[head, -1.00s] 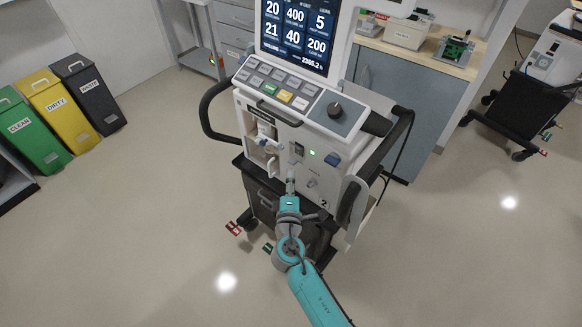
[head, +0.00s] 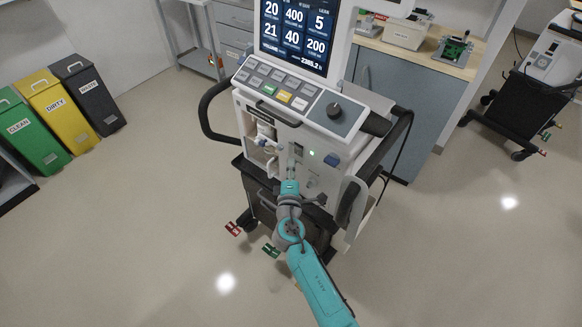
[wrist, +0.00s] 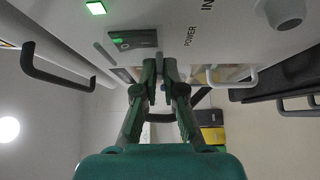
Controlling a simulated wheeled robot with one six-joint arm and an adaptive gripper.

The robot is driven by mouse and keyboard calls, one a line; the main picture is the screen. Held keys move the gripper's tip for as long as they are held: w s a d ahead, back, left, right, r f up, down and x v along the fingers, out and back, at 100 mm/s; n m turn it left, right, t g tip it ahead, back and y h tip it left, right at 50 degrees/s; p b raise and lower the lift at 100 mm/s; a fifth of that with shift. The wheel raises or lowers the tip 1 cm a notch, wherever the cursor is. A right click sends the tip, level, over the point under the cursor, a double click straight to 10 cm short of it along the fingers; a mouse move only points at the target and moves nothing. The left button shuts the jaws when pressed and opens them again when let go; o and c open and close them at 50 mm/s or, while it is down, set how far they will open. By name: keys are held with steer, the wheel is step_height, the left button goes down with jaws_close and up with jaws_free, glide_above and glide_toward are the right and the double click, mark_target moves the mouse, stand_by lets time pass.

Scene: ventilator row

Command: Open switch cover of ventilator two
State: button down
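Ventilator two (head: 290,125) stands in front of me with its screen lit. Its power switch, with what looks like a small dark cover (wrist: 133,40), is on the front panel beside the word POWER in the wrist view. It also shows small in the head view (head: 297,151). A green element shows at the cover's left end. I cannot tell if the cover is raised. My gripper (wrist: 160,68) points at the panel with its fingertips just below the switch area in the wrist view. The fingers are close together, with nothing clearly held. Contact with the cover cannot be made out.
A lit green indicator (wrist: 96,8) and a round knob (wrist: 284,10) are on the panel. The ventilator's side handle (head: 209,112) curves out on the left. A grey cabinet (head: 400,105) stands behind. The floor on the left is clear up to the bins (head: 45,105).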

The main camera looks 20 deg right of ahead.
steer(key=shift+s+a+r, duration=0.1)
steer(key=shift+a, duration=0.05)
step_height(320, 180, up, 10)
steer(key=a+m+g+y, duration=0.1)
steer(key=m+g+y, duration=0.6)
steer(key=g+y, duration=0.3)
steer(key=shift+s+a+f+m+g+y, duration=0.15)
steer(key=shift+s+f+m+g+y, duration=0.1)
steer(key=shift+s+m+g+y, duration=0.3)
stand_by(0.5)
steer(key=shift+w, duration=0.1)
stand_by(0.4)
steer(key=c, duration=1.3)
jaws_free()
steer(key=shift+r, duration=0.15)
